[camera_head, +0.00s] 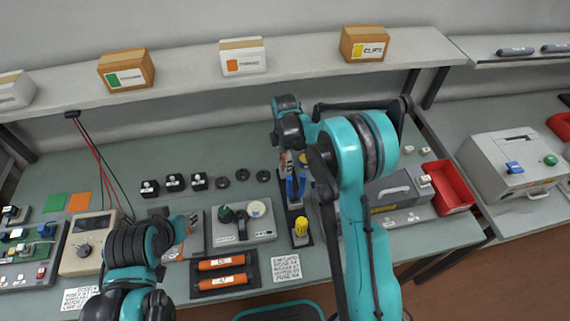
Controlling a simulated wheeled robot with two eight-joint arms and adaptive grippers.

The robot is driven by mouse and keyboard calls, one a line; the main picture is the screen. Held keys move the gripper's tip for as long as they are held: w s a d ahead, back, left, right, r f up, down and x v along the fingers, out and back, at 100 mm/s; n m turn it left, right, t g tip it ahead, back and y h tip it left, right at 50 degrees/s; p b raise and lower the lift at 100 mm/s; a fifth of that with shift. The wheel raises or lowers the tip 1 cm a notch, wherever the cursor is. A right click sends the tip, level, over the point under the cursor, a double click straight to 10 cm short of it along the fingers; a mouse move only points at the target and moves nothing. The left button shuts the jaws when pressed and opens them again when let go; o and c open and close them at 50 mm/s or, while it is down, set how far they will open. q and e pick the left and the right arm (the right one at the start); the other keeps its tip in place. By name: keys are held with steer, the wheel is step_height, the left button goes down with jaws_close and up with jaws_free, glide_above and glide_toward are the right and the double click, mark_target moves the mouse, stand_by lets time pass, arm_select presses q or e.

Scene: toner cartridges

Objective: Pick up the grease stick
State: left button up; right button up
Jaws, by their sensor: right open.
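I cannot tell for sure which thing is the grease stick. A small yellow-topped piece (301,227) stands in the front of a narrow black holder (301,241), in the middle of the bench. Upright blue pieces (295,187) are at the holder's back part. My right gripper (289,163) points down above and just behind the blue pieces; it is open, and its fingertips are small and partly hidden. My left gripper (187,224) is low over a grey plate left of the centre fixture, its jaws too small to read.
A grey fixture (262,236) with green and black knobs stands left of the holder. Two orange rollers (222,263) lie in a black tray in front. A grey case (385,205) and a red bin (449,187) stand right. A shelf with boxes runs behind.

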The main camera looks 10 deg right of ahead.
steer(key=shift+f, duration=0.55)
steer(key=c, duration=1)
steer(key=shift+r, duration=0.15)
step_height(320, 180, up, 4)
steer(key=shift+f+p, duration=0.1)
steer(key=shift+p, duration=0.5)
steer(key=s+d+r+p, duration=0.2)
steer(key=s+d+r, duration=0.4)
steer(key=d, duration=0.3)
steer(key=shift+s+d+r, duration=0.25)
steer(key=shift+s+r, duration=0.1)
steer(key=shift+r, duration=0.15)
